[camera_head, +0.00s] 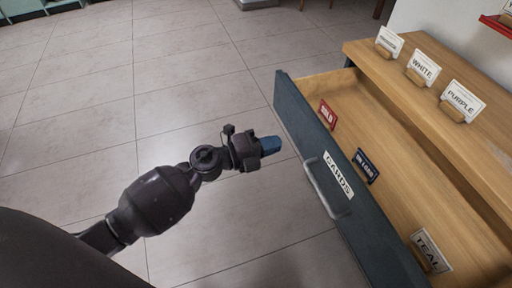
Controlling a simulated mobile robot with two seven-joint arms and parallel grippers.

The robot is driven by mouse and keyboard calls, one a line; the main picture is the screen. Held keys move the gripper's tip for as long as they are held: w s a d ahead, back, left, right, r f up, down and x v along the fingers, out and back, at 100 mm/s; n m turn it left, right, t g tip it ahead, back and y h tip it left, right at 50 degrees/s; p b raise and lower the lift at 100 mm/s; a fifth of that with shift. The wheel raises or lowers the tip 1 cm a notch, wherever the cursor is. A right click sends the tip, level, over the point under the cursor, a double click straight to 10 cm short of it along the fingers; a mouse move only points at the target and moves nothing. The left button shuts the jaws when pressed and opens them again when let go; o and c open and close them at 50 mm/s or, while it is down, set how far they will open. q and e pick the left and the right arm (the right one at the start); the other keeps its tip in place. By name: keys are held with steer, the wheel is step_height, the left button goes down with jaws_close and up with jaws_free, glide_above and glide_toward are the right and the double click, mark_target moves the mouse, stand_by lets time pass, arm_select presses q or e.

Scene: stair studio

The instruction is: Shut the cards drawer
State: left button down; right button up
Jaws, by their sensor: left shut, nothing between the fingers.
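The cards drawer (300,128) is pulled open, with a dark blue-grey front, a white label reading CARDS (338,175) and a metal bar handle (326,190). Inside its wooden tray are a red sign (328,114), a dark blue sign (366,166) and a white card reading TEAL (431,250) in a wooden holder. My left gripper (272,145) is shut and empty, its blue fingertips to the left of the drawer front, near its far part. A small gap seems to lie between them. My right gripper is not in view.
The wooden cabinet top (400,75) holds three cards in wooden holders, two reading WHITE (424,67) and PURPLE (462,101). A red shelf edge (497,24) is at the top right. The tiled floor (180,100) left of the drawer is clear.

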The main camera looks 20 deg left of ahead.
mark_target(303, 135)
arm_select(q)
steer(key=x, duration=0.4)
steer(key=shift+f, duration=0.1)
steer(key=shift+b+x, duration=0.3)
steer(key=shift+x, duration=0.6)
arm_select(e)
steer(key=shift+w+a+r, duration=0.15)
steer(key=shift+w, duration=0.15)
